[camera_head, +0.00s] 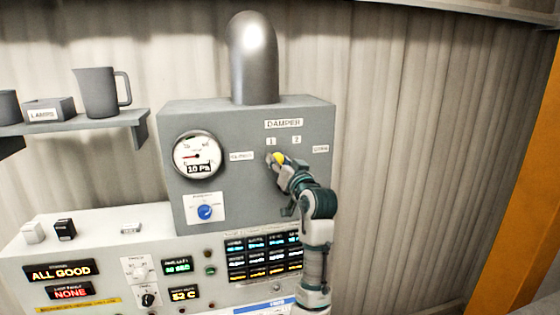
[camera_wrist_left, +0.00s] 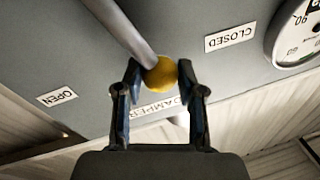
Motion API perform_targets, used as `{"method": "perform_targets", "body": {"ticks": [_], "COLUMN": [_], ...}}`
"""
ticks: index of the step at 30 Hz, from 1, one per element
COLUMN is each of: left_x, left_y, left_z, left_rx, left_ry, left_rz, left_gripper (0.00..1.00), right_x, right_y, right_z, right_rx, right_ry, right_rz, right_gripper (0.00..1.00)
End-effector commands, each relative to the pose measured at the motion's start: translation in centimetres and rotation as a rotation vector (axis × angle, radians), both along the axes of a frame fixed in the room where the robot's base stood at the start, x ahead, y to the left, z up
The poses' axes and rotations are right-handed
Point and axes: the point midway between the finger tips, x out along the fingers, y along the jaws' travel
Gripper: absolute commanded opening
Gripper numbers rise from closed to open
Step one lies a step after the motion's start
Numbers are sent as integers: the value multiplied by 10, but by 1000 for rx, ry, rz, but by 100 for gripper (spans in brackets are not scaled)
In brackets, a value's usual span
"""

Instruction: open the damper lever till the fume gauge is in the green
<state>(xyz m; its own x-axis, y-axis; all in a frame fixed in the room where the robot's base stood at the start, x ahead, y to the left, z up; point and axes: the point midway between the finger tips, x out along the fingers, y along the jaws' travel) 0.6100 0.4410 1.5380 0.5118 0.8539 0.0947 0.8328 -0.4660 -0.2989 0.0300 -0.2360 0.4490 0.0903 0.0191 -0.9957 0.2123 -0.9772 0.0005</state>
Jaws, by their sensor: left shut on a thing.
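The damper lever's yellow knob (camera_wrist_left: 160,74) sits between the two fingers of my left gripper (camera_wrist_left: 158,82), which is shut on it. The lever's grey rod (camera_wrist_left: 122,28) runs from the knob to the top of the left wrist view. In the head view the knob (camera_head: 280,158) is at the damper box (camera_head: 250,112), between the CLOSED and OPEN labels and just below the marks 1 and 2. The round fume gauge (camera_head: 198,156) reads 10 Pa, its needle pointing left. My left gripper (camera_head: 279,160) partly hides the lever. My right gripper is not in view.
A blue knob (camera_head: 205,211) is below the gauge. The control console (camera_head: 110,225) with lit displays stands under the box. A shelf (camera_head: 80,122) with a grey jug (camera_head: 100,92) is at the left. A grey duct (camera_head: 254,60) rises from the box. An orange post (camera_head: 525,220) stands at right.

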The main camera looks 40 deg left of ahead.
Motion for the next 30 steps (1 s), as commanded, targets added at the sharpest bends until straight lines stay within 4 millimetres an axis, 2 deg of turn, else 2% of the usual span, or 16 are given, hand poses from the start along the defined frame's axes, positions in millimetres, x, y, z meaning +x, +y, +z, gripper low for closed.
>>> {"method": "perform_targets", "body": {"ticks": [3, 14, 15, 17, 18, 26, 30], "left_x": [0, 0, 0, 0, 0, -3, -7], "left_y": [2, 0, 0, 0, 0, -5, -15], "left_z": [0, 1, 1, 1, 1, 4, 3], "left_rx": [9, 12, 13, 13, 12, 17, 17], "left_ry": [15, 14, 14, 14, 13, 9, 9], "left_rz": [8, 7, 7, 7, 7, 6, 5], "left_gripper": [0, 0, 46, 61, 63, 63, 63], "right_x": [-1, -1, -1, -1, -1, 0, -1], "right_y": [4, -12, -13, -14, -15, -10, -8], "right_z": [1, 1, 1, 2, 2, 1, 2], "right_rx": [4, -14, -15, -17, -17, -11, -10], "right_ry": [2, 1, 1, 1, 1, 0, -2], "right_rz": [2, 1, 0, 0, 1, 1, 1], "right_gripper": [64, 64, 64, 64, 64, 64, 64]}}
